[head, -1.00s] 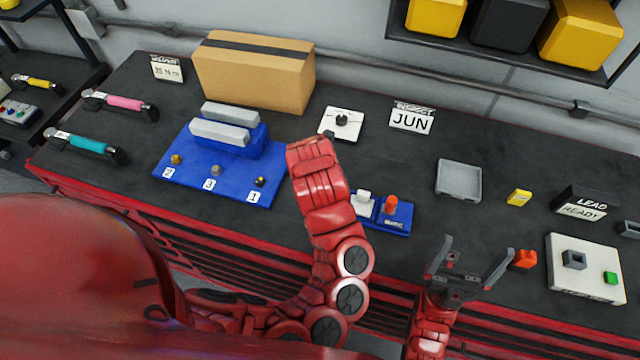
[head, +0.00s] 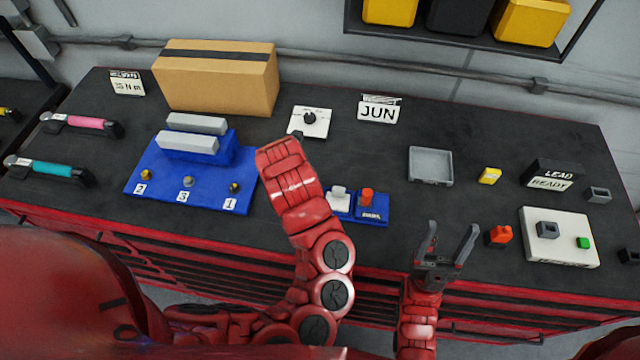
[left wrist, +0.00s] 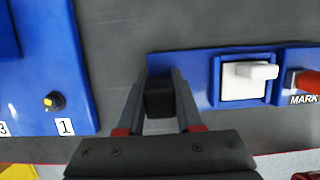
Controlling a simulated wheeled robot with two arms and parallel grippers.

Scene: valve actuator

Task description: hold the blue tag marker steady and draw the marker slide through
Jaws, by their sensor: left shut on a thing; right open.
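The blue tag marker (head: 372,219) lies on the dark bench just right of my left arm. It carries a white slide (head: 339,199) and a red button (head: 367,195) beside a MARK label. In the left wrist view the white slide (left wrist: 246,80) sits in its blue frame, and a black grip block (left wrist: 159,98) is at the marker's left end. My left gripper (left wrist: 160,82) is shut on that block; in the head view my arm hides the fingers. My right gripper (head: 453,235) is open and empty near the bench's front edge, to the right of the marker.
A blue board (head: 205,198) with numbered knobs lies left of my left arm. A grey tray (head: 430,166), a yellow block (head: 490,176), an orange-red block (head: 499,235) and a white panel (head: 560,252) lie to the right. Bare bench separates the marker from the tray.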

